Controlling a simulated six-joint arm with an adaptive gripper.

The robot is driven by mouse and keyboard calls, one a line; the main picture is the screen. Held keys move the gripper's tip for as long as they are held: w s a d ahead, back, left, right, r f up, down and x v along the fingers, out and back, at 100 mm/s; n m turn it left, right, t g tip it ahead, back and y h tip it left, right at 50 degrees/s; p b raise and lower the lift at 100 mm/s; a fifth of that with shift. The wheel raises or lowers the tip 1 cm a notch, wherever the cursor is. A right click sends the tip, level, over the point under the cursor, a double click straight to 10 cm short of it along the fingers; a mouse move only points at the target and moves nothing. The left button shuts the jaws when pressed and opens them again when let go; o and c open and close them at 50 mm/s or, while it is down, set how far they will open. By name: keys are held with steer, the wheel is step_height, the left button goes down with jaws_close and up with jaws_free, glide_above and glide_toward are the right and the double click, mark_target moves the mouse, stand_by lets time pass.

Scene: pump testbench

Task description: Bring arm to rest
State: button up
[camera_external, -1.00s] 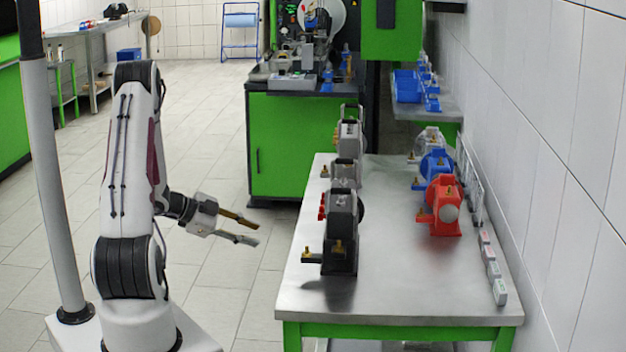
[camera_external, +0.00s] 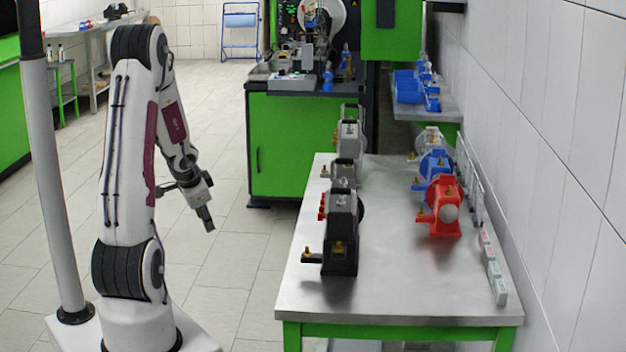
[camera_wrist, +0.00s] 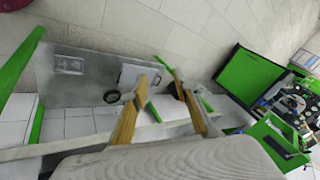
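My gripper (camera_external: 207,218) hangs in free air to the left of the steel test table, pointing down and slightly right. In the wrist view my gripper (camera_wrist: 161,78) shows two tan fingers with a gap between them and nothing held. It is open and empty. My arm stands upright on its base, with the upper arm raised and the forearm folded down to the right.
The steel table (camera_external: 390,290) stands right of my arm. It bears a black pump (camera_external: 341,250), a red pump (camera_external: 443,205), a blue pump (camera_external: 434,163) and small boxes (camera_external: 493,268). A pole (camera_external: 55,190) stands left. The floor between arm and table is clear.

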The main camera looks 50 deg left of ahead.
steer(key=s+d+r+h, duration=0.1)
steer(key=s+d+r, duration=0.3)
steer(key=d, duration=0.7)
steer(key=s+d+r+n+h, duration=0.1)
steer(key=s+d+r+h, duration=0.1)
steer(key=s+d+r, duration=0.3)
steer(key=s+d+r+t+h, duration=0.1)
steer(key=s+d+r, duration=0.3)
steer(key=d+r, duration=0.6)
steer(key=d, duration=0.9)
steer(key=shift+s+d+r+n, duration=0.15)
steer(key=shift+s+r+n, duration=0.15)
steer(key=shift+s+n, duration=0.1)
